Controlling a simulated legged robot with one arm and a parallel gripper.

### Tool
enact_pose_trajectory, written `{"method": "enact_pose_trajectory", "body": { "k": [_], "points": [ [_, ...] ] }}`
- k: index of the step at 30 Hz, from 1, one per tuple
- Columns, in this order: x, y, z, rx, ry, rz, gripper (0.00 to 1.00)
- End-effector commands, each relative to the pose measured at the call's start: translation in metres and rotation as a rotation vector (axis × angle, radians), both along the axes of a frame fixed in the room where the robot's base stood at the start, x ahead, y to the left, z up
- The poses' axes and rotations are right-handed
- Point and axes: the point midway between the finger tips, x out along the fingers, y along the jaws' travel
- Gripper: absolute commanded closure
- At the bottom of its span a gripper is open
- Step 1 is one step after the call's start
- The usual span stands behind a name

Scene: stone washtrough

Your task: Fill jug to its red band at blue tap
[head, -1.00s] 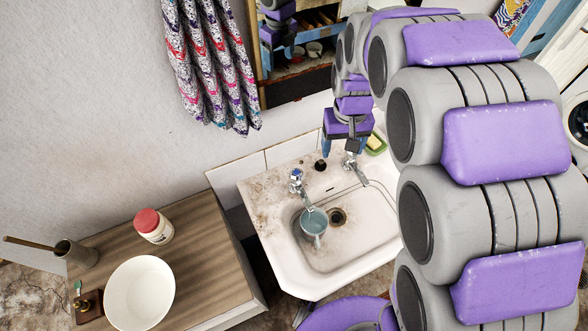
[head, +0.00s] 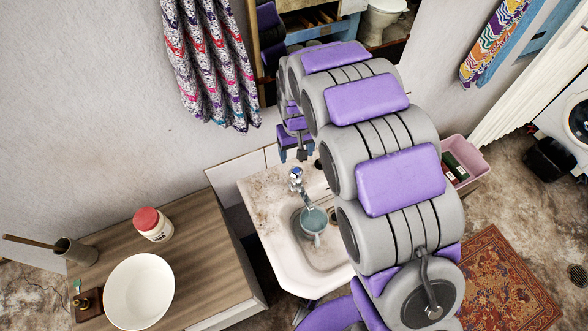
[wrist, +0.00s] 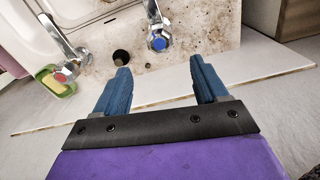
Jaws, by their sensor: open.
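A grey-blue jug (head: 313,220) stands in the sink basin below the blue-topped tap (head: 296,174). Its red band and water level cannot be made out, nor whether water is running. The blue-topped tap also shows in the wrist view (wrist: 158,40), beyond and between my fingertips. My gripper (wrist: 160,78) is open and empty, its two blue fingers apart over the back edge of the sink. In the head view my gripper (head: 293,152) is just behind the blue-topped tap. A red-topped tap (wrist: 65,73) is left of my fingers in the wrist view.
A green soap dish (wrist: 57,82) with yellow soap sits beside the red-topped tap. A wooden counter (head: 200,255) left of the sink holds a white bowl (head: 139,292) and a red-lidded tub (head: 152,225). My arm hides the sink's right side.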

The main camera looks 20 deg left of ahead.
Motion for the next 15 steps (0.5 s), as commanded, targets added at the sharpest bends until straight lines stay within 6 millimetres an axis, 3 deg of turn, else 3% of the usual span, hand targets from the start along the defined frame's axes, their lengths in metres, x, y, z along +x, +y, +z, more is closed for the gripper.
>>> {"method": "enact_pose_trajectory", "body": {
  "k": [6,15],
  "points": [
    [-0.002,-0.002,-0.047,-0.006,0.006,-0.001,0.28],
    [-0.002,-0.002,-0.092,-0.004,0.004,-0.001,0.28]
  ]
}}
